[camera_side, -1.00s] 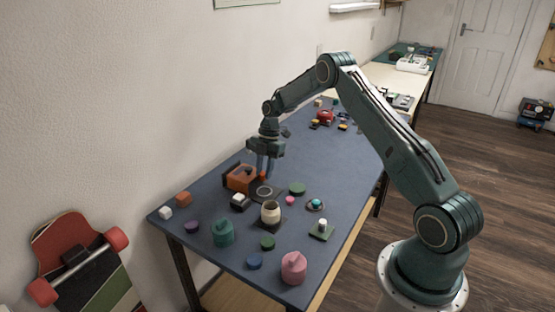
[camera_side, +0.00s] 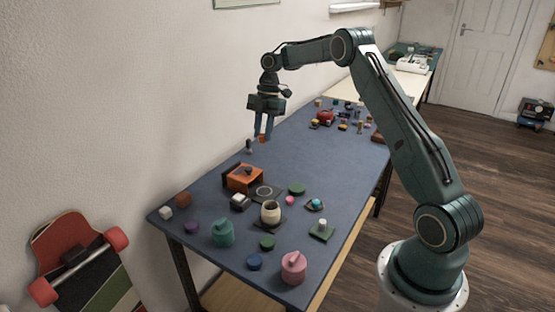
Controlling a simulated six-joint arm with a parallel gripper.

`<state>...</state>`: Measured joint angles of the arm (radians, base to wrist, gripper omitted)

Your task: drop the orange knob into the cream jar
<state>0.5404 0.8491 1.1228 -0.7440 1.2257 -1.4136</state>
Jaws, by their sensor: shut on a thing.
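The small orange knob (camera_side: 262,139) is between the fingertips of my gripper (camera_side: 263,134). My gripper points down, is shut on the knob and holds it up above the table. The cream jar (camera_side: 270,213) stands upright on a dark square base near the table's front half, with its dark opening facing up. The jar is well below the gripper in the picture and apart from it.
An orange box (camera_side: 243,179) and a dark round ring (camera_side: 264,193) lie behind the jar. A teal jar (camera_side: 222,233), a pink jar (camera_side: 293,267) and several small lids and blocks surround it. The blue tabletop (camera_side: 325,160) is clear in the middle.

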